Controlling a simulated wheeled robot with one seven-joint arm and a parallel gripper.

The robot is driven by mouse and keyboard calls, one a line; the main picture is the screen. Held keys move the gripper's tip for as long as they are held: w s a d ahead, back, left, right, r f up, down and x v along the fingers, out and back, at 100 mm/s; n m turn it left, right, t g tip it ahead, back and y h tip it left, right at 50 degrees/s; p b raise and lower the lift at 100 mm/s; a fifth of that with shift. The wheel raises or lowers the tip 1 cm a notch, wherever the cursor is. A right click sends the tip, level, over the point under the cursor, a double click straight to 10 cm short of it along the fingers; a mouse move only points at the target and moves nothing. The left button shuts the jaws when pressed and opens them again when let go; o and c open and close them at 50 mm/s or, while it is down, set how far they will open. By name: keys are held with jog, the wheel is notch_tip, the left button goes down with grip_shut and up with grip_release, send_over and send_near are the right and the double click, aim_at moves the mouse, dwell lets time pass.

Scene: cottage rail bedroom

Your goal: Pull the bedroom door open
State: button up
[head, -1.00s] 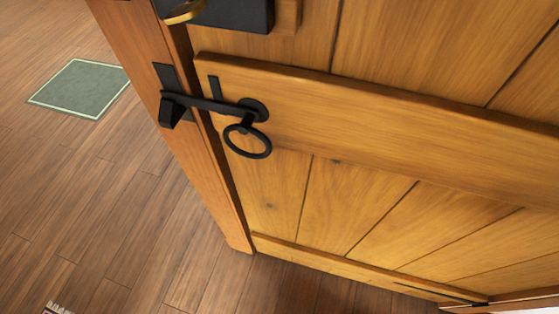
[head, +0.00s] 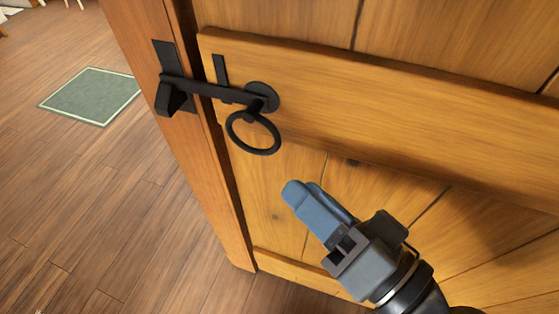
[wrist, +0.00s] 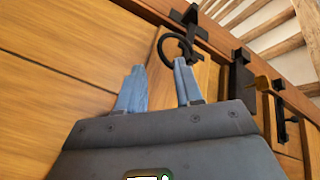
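The wooden door (head: 400,120) stands shut in its frame. Its black latch bar (head: 215,91) reaches across from the door to a black catch (head: 172,97) on the door post. A black ring handle (head: 258,151) hangs below the bar's round plate. My gripper (head: 302,188) is below and to the right of the ring, apart from it in the head view. In the wrist view the two blue fingers (wrist: 158,70) are spread with nothing between them. The ring (wrist: 161,48) shows there beyond the right fingertip.
The door post (head: 190,170) stands at the door's left edge. A green mat (head: 90,97) lies on the open wooden floor at the left. The wrist view shows a black lock box (wrist: 241,80) with a brass piece beside it, and wooden stairs (wrist: 270,22) at top right.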

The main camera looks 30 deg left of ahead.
jog(key=p+x, duration=0.1)
jog(key=x, duration=0.6)
jog(key=shift+a+p, duration=0.3)
jog(key=shift+a, duration=0.05)
jog(key=shift+w, duration=0.1)
grip_shut()
jog(key=shift+f, duration=0.1)
